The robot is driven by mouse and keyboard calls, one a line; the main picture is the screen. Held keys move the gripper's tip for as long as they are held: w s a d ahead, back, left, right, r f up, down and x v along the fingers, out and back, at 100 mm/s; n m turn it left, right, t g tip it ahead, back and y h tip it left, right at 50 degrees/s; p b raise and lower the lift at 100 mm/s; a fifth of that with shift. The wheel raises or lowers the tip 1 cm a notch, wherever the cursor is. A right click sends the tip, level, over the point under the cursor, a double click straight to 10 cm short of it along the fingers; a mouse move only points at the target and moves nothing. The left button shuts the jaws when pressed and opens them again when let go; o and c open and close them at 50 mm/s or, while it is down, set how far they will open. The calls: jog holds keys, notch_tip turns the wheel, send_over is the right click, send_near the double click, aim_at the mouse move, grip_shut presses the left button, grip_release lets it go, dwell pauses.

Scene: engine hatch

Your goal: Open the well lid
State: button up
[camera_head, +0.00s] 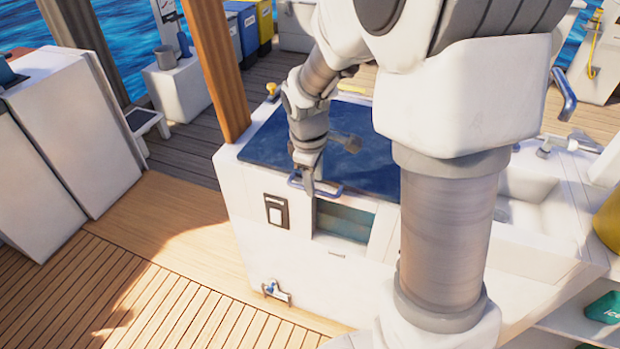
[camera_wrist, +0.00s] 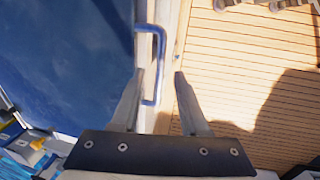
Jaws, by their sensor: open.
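The well lid (camera_head: 262,146) is a dark blue panel lying flat on top of the white counter unit. It also shows in the wrist view (camera_wrist: 70,60). A blue bar handle (camera_head: 332,191) sticks out from its front edge; the handle shows in the wrist view too (camera_wrist: 162,62). My gripper (camera_head: 308,188) points down at this handle. In the wrist view my gripper (camera_wrist: 158,75) is open, with one fingertip on each side of the handle bar. I cannot tell whether either finger touches it. My arm hides the lid's right part in the head view.
The white counter unit (camera_head: 250,225) has a recessed opening (camera_head: 345,222) below the handle and a small dark panel (camera_head: 277,211). A sink (camera_head: 520,190) lies to the right. A wooden post (camera_head: 215,70) stands at the lid's left. The wooden deck (camera_head: 120,260) in front is clear.

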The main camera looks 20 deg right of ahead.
jog(key=shift+w+d+f, duration=0.1)
jog(key=shift+w+f, duration=0.05)
jog(key=shift+f, duration=0.9)
grip_shut()
dwell(0.7)
